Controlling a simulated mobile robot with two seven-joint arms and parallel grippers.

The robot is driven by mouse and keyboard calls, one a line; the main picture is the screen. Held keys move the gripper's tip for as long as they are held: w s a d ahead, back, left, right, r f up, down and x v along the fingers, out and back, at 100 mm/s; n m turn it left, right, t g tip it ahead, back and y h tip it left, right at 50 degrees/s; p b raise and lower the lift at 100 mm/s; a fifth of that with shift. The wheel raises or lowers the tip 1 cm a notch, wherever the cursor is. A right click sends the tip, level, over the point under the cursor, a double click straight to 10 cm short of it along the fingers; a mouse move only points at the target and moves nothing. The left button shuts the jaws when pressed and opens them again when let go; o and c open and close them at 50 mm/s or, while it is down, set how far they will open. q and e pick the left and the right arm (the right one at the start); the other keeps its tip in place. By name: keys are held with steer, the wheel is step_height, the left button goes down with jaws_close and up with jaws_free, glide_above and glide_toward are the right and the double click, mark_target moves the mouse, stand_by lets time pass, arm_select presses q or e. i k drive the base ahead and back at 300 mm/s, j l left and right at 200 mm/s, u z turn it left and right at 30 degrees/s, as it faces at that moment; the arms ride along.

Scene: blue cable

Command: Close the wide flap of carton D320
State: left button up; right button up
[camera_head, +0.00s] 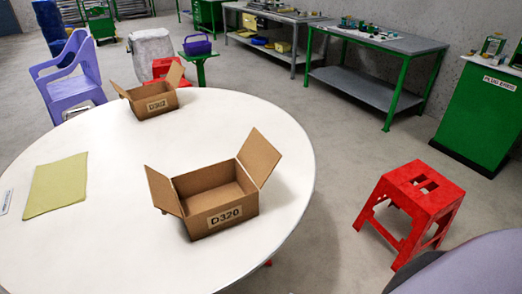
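Carton D320 (222,216) is a brown open box on the white round table, right of the table's middle, with its label facing me. Two flaps stand open. The right flap (260,157) rises up and leans outward to the right, and it looks the larger of the two. The left flap (163,190) leans outward to the left. The part of the inside that shows looks empty. Neither of my grippers is in view.
A second open carton (155,107) stands at the table's far edge; its label is hard to read. A yellow-green cloth or sheet (55,187) lies at the left of the white table (100,245). A red stool (410,205) stands on the floor at right. Table space around carton D320 is clear.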

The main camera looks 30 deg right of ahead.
mark_target(257, 156)
steer(key=l+u, duration=0.25)
steer(key=l, duration=0.5)
steer(key=l+u, duration=0.25)
steer(key=l, duration=0.5)
steer(key=l+u, duration=0.3)
steer(key=l, duration=0.45)
